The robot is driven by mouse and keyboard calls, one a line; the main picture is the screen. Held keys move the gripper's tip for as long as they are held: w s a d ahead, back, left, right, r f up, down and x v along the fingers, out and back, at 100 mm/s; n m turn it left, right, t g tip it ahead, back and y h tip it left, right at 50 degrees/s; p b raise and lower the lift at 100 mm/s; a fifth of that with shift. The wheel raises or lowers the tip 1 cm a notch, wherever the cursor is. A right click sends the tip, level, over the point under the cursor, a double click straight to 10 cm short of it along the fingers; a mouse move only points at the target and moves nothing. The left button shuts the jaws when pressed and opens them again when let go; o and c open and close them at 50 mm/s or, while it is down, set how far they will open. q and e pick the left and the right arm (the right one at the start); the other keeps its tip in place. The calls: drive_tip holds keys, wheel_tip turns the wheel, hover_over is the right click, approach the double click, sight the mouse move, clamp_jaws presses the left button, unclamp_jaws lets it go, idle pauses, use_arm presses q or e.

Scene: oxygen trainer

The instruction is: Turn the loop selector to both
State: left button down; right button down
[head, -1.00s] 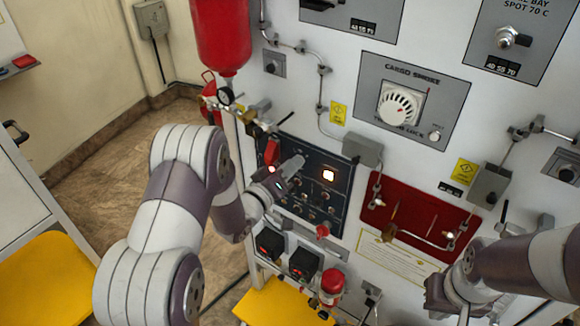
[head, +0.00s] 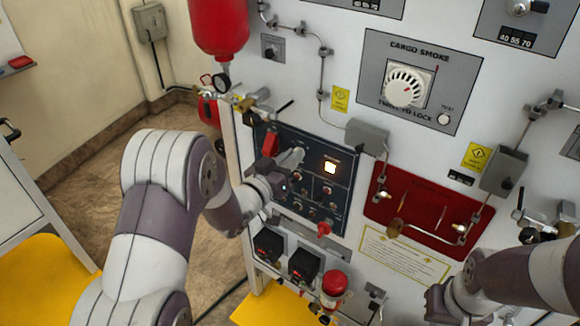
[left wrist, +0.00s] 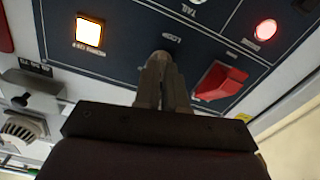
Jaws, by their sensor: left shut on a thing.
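The loop selector (left wrist: 158,56) is a small grey knob on a dark control panel (head: 342,190), beside a label that seems to read LOOP upside down in the left wrist view. My left gripper (head: 297,157) is at the upper left part of this panel. In the left wrist view, its fingers (left wrist: 163,75) are shut on the knob and hide most of it, so its pointer setting cannot be read. My right gripper (head: 440,304) is low at the right in the head view, away from the panel; its fingers are unclear.
A red guarded switch (left wrist: 220,81) sits close beside the knob. A lit amber square (left wrist: 89,32) and a red lamp (left wrist: 265,29) are on the same panel. A valve with pipes (head: 252,103) projects above it. Black boxes (head: 304,265) project below.

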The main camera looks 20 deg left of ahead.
use_arm(q)
drive_tip(key=shift+f+m+b, duration=0.2)
drive_tip(key=shift+m+b, duration=0.75)
drive_tip(key=shift+m, duration=0.15)
drive_tip(key=shift+s, duration=0.1)
drive_tip(key=c, duration=1.2)
unclamp_jaws()
drive_tip(key=shift+r, duration=0.1)
drive_tip(key=b+v, duration=0.2)
drive_tip(key=v, duration=1)
drive_tip(key=shift+s, duration=0.35)
drive_tip(key=shift+a, duration=0.1)
